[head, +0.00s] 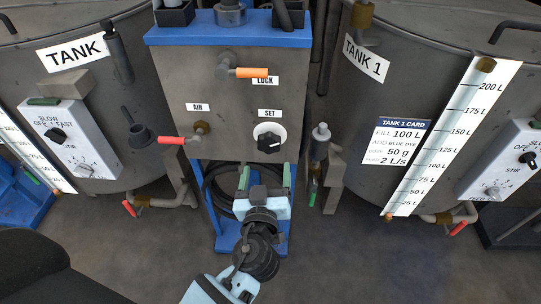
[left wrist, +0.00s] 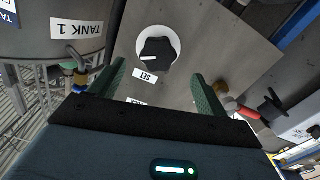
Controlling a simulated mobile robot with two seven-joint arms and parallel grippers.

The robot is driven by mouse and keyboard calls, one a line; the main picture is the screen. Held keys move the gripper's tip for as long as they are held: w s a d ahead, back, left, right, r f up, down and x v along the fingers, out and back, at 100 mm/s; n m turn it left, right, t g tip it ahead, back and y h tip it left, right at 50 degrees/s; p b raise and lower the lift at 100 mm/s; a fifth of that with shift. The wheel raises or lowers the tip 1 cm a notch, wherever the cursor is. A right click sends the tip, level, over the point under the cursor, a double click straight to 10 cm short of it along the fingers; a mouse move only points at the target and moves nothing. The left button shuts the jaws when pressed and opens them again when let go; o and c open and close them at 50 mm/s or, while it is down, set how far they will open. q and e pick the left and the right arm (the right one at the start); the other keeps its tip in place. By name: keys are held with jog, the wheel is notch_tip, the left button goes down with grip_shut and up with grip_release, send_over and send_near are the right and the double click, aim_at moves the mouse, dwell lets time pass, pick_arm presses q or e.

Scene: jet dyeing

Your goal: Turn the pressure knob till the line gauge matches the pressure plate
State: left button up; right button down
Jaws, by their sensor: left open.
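The pressure knob (head: 269,143) is a black knob on a white round dial, low on the right of the grey panel, above it the SET label (head: 269,112). In the left wrist view the knob (left wrist: 157,54) sits ahead, beyond the fingertips, with its white pointer mark toward the picture's left. My left gripper (head: 265,178) is open, its two green fingers below the knob in the head view and apart from it. In the left wrist view its fingers (left wrist: 158,82) stand on either side with nothing between them. The line gauge and pressure plate are not visible. My right gripper is not in view.
An orange LOCK lever (head: 252,73) and a red AIR valve handle (head: 172,140) stick out from the same panel. Tanks stand on both sides, with a Tank 1 card (head: 397,140) and a level scale (head: 452,137) on the right one. Bare floor lies in front.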

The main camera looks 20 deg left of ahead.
aim_at(269, 148)
pick_arm(q)
jog(key=p+x, duration=0.1)
jog(key=x, duration=0.7)
jog(key=shift+r, duration=0.2)
jog(key=c, duration=1)
